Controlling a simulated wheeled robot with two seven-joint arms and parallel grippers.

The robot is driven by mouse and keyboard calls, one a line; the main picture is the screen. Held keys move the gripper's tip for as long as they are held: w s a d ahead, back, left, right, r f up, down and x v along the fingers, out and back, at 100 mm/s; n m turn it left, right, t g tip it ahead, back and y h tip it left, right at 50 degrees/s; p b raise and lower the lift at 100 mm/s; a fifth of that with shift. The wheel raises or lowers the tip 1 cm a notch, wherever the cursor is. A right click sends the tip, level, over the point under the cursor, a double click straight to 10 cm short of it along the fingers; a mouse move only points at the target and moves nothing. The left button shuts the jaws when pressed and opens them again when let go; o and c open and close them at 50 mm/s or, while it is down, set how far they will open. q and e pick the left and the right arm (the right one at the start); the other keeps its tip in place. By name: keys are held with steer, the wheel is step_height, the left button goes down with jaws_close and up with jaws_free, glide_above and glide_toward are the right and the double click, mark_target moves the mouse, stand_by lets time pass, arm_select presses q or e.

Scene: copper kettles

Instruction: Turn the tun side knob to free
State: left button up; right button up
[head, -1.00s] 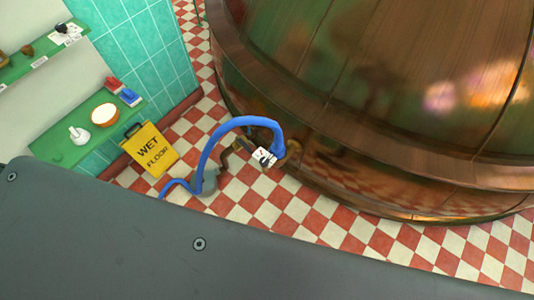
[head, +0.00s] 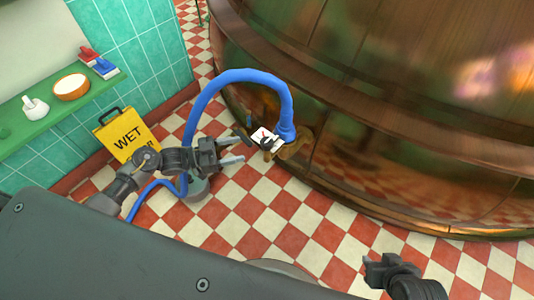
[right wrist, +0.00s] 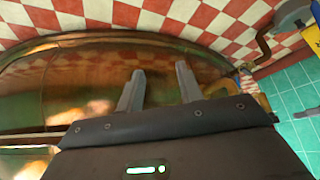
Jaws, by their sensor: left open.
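The large copper tun (head: 400,130) fills the right of the head view. At its lower left side is a white plate (head: 262,134) with a small red mark. A dark knob (head: 268,142) sits on this plate, beside a brass fitting (head: 292,148) where the blue hose joins. The knob's exact setting is too small to read. My left gripper (head: 243,149) is open and empty, its fingers pointing at the plate from the left, a short way off. My right gripper (head: 368,272) is low in the head view; its fingers stand apart and empty in the right wrist view (right wrist: 160,68).
The blue hose (head: 240,75) arches over my left gripper. A yellow wet floor sign (head: 124,132) stands behind my left arm. A green shelf (head: 55,112) with a bowl (head: 72,86) is on the left. Checkered floor (head: 270,205) between my grippers is clear.

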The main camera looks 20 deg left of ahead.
mark_target(267, 143)
arm_select(q)
steer(key=x, duration=0.9)
steer(key=shift+d+r, duration=0.3)
steer(key=shift+w+d+b, duration=0.3)
steer(key=shift+w+d, duration=0.05)
steer(key=shift+d, duration=0.3)
arm_select(e)
steer(key=shift+w+a+r+t+y, duration=0.15)
steer(key=shift+w+a+r+t, duration=0.3)
steer(key=shift+w, duration=0.15)
steer(key=shift+w+a+r+t+y, duration=0.15)
steer(key=shift+w+a+r+t, duration=0.2)
steer(key=shift+w, duration=0.2)
arm_select(q)
steer(key=c, duration=1)
arm_select(e)
steer(key=shift+s, duration=0.1)
